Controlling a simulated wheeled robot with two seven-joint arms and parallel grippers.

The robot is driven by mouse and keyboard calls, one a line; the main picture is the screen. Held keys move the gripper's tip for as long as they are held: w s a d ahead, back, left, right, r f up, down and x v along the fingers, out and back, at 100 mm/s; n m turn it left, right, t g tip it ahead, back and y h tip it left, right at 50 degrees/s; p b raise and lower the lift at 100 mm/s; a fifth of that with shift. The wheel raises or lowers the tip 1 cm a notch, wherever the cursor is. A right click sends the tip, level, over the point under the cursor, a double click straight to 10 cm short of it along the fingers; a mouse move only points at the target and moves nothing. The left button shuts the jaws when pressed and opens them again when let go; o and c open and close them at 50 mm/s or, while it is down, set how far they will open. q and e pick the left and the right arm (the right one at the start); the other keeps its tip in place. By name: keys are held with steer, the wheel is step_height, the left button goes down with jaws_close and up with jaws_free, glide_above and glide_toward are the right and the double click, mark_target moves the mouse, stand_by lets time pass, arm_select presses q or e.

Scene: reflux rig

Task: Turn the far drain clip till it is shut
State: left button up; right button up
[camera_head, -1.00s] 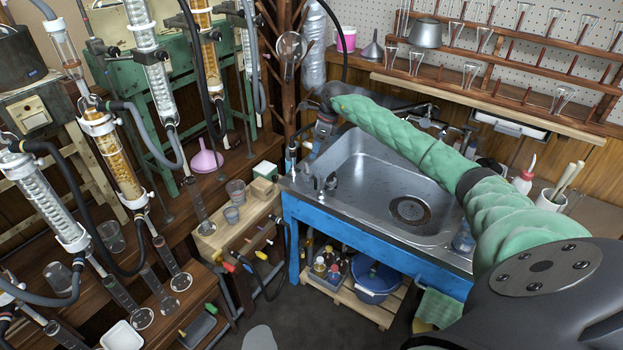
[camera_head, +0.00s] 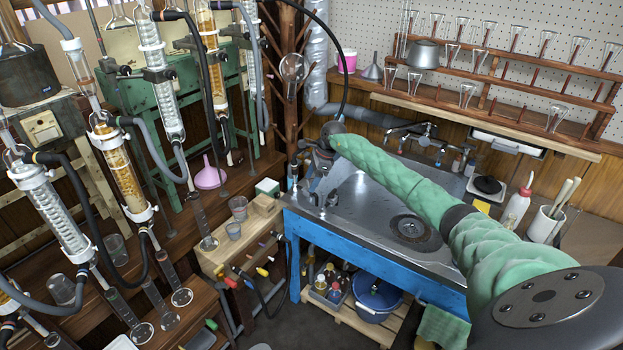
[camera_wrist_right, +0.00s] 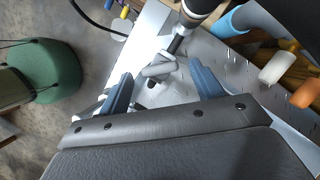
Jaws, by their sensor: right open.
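In the right wrist view, a grey metal cross-handled fitting (camera_wrist_right: 158,70), which looks like the drain clip, sits under a dark cylindrical piece with a metal stem. My right gripper (camera_wrist_right: 162,87) is open, with one blue-grey finger on each side of the fitting. I cannot tell whether the fingers touch it. In the head view my right gripper (camera_head: 318,165) reaches down at the left end of the sink, close to small metal fittings there. Its fingertips are hard to make out, and the far clip cannot be told apart there. My left gripper is not in view.
The steel sink (camera_head: 385,210) sits in a blue frame. Glass condensers with hoses crowd the left. A wooden stand with beakers (camera_head: 238,206) and coloured hose ends is beside the sink. A rack of glasses (camera_head: 500,60) runs along the back wall.

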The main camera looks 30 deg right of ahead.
steer(key=shift+f, duration=0.3)
steer(key=c, duration=1)
